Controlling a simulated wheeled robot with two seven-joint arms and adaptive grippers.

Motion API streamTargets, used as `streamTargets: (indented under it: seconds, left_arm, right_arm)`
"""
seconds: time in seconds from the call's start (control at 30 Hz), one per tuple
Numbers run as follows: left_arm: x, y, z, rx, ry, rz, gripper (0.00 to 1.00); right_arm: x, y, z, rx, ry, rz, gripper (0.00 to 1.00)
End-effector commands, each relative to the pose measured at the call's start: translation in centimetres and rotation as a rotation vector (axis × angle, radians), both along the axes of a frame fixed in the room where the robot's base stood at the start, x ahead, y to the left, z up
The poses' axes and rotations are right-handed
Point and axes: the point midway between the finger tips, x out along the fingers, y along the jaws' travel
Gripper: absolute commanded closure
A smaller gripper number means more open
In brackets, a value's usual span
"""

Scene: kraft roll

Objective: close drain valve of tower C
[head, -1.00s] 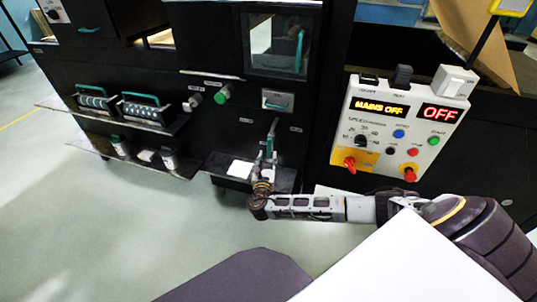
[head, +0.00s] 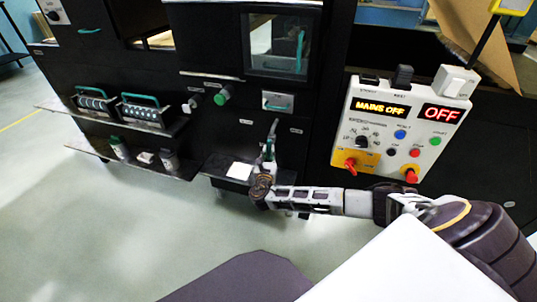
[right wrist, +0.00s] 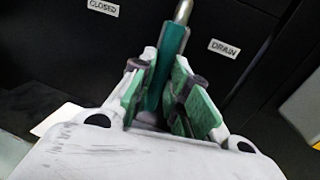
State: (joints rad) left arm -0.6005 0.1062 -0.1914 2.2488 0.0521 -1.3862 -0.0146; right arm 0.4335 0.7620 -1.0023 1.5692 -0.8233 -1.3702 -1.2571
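The drain valve lever has a green grip and a metal shaft (head: 274,126). It stands near upright, slightly tilted, on the black machine front, and its green grip fills the middle of the right wrist view (right wrist: 170,50). A CLOSED label (right wrist: 103,7) is left of it and a DRAIN label (right wrist: 224,48) right. My right gripper (head: 267,160) is at the lever; its green-padded fingers (right wrist: 160,88) stand close on both sides of the grip and appear shut on it. The grip's lower end is partly hidden between the pads. My left gripper is not in view.
A control panel (head: 402,125) reading MAINS OFF and OFF stands right of the lever, above my right forearm. Shelves with rollers (head: 122,107) and bottles (head: 119,147) are at left.

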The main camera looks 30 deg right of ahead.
Motion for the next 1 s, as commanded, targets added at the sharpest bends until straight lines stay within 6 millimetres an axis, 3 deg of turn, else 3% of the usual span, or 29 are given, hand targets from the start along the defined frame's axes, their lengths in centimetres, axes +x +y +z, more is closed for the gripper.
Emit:
streamTargets:
  seconds: [0.1, 0.63, 1.0]
  left_arm:
    - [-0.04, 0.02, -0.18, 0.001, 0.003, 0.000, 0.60]
    - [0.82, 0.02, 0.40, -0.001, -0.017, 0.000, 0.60]
    - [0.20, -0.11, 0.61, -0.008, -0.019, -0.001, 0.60]
  right_arm:
    - [-0.01, 0.00, -0.01, 0.000, 0.000, 0.000, 1.00]
    - [0.03, 0.08, -0.12, 0.020, -0.022, -0.001, 1.00]
    - [0.56, 0.54, -0.23, 0.142, -0.165, -0.001, 1.00]
